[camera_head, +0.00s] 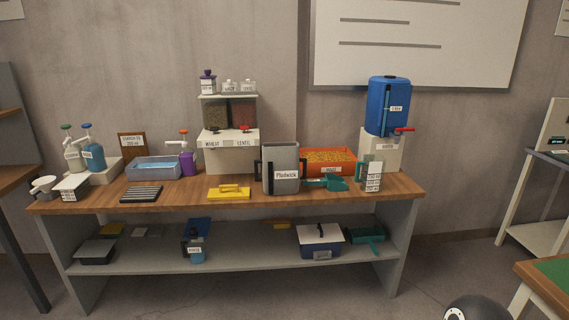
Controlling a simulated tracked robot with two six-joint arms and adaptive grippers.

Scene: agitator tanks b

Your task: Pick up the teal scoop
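The teal scoop (334,183) lies on the wooden table top (215,202), right of the grey container labelled "Fludwick" (281,166). It is in front of the orange bin (328,157) of yellow-orange grain. Its handle seems to point left, toward the grey container, and its wider part is at the right. I cannot tell whether it touches the container. Neither of my grippers shows in the head view.
A yellow tool (229,192) lies left of the grey container. A blue dispenser (388,107) with a red tap stands on a pale block behind the scoop. Another teal item (366,235) is on the lower shelf. A green-topped table (548,280) is at the bottom right.

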